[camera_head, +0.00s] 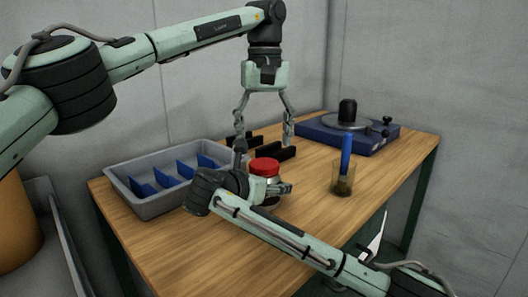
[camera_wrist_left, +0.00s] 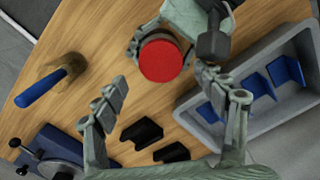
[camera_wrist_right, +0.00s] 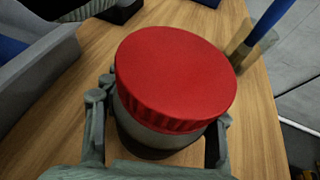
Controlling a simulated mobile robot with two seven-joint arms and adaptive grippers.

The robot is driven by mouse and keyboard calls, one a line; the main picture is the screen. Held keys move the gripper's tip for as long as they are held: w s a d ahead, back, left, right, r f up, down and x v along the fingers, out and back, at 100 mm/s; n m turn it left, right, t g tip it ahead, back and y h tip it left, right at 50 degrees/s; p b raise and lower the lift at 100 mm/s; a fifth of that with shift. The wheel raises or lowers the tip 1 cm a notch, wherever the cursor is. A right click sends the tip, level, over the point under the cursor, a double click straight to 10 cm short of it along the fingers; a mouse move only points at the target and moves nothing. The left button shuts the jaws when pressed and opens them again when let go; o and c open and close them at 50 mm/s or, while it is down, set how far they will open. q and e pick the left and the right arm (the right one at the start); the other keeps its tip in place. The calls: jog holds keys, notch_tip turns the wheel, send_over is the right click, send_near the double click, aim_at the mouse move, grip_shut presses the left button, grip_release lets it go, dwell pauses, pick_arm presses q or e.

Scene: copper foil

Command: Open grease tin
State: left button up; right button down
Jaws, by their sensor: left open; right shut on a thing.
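The grease tin is a round grey jar with a red ribbed lid (camera_head: 264,167), standing on the wooden table. Its lid (camera_wrist_left: 161,61) also shows in the left wrist view. My right gripper (camera_head: 284,188) is shut on the jar's body below the lid. In the right wrist view its fingers sit on both sides of the grey body (camera_wrist_right: 150,135) under the red lid (camera_wrist_right: 175,75). The lid is on the jar. My left gripper (camera_head: 264,138) is open and empty, pointing down above and behind the tin. In the left wrist view its fingers (camera_wrist_left: 168,98) are wide apart.
A grey bin (camera_head: 152,207) with blue dividers (camera_head: 165,179) stands left of the tin. Black holders (camera_head: 275,153) lie behind it. A cup (camera_head: 342,182) with a blue-handled tool (camera_head: 346,150) stands to the right. A blue device (camera_head: 335,136) is at the back right. The front table is clear.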

jog(key=shift+c, duration=2.2)
grip_release()
